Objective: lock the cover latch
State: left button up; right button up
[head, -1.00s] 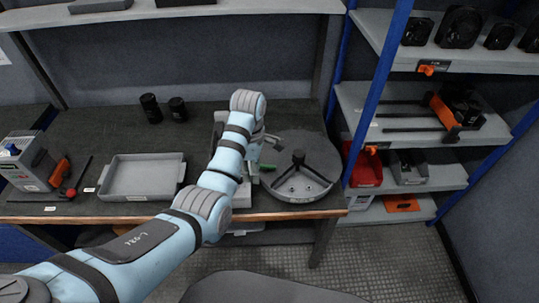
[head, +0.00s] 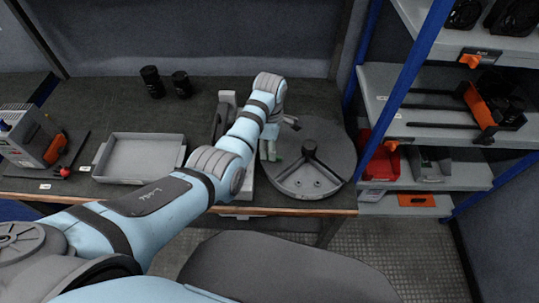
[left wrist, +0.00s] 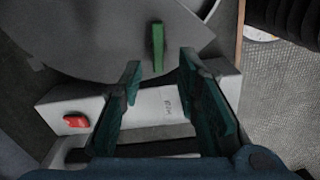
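The round grey cover (head: 335,170) lies at the right end of the dark workbench, with a black three-armed handle (head: 310,150) on it. It fills the upper part of the left wrist view (left wrist: 100,35). The green latch (left wrist: 158,47) is a narrow upright bar in the wrist view, at the cover's near edge. My left gripper (left wrist: 160,66) is open, with its teal fingers apart and nothing between them. The latch shows just beyond the fingertips, between them in the picture; I cannot tell whether they touch. My right gripper is not in view.
A pale block with a red button (left wrist: 76,121) sits below the cover's edge. A grey tray (head: 140,180), two black cylinders (head: 153,82) and a grey box with an orange part (head: 28,135) are on the bench. A shelf rack (head: 440,120) stands to the right.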

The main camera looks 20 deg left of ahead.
pick_arm(q)
jog(key=f, duration=0.2)
jog(key=f+b, duration=0.1)
jog(key=shift+w+f, duration=0.25)
jog(key=shift+f, duration=0.1)
jog(key=shift+s+r, duration=0.15)
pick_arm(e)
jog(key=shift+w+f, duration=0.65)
pick_arm(q)
jog(key=shift+c, duration=1)
grip_shut()
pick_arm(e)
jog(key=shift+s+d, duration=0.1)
